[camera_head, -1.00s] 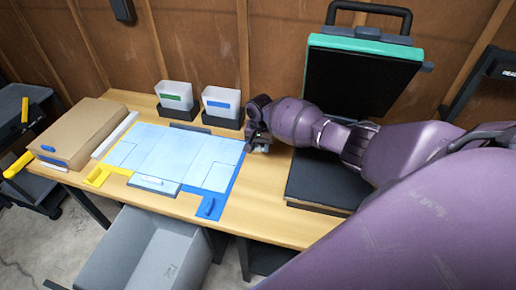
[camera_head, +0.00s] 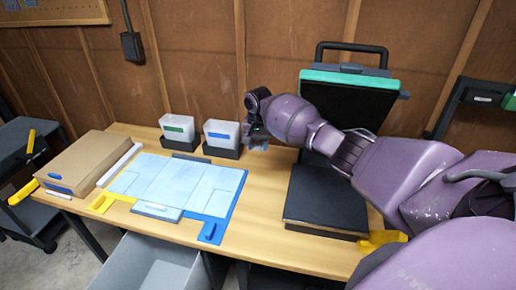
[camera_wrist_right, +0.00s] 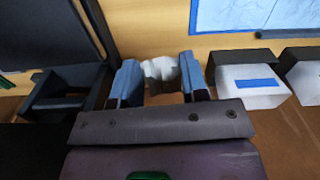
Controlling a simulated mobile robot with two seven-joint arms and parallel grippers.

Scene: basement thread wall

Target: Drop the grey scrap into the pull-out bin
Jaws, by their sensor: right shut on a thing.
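My right gripper (camera_head: 258,140) is above the wooden table, near the white boxes. It also shows in the right wrist view (camera_wrist_right: 160,82), with its two blue fingers shut on a pale grey, crumpled scrap (camera_wrist_right: 161,68). In the head view only a small bit of the scrap (camera_head: 258,147) shows below the fingers. The grey pull-out bin (camera_head: 150,264) is below the table's front edge at lower left, and its lower part is cut off by the picture. My left gripper is not in view.
A light blue sheet (camera_head: 175,185) lies on the table (camera_head: 265,220) beside two white boxes with green (camera_head: 178,128) and blue (camera_head: 220,133) labels. A black press with a green-edged raised lid (camera_head: 350,80) stands at right. A cardboard box (camera_head: 85,160) lies at left.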

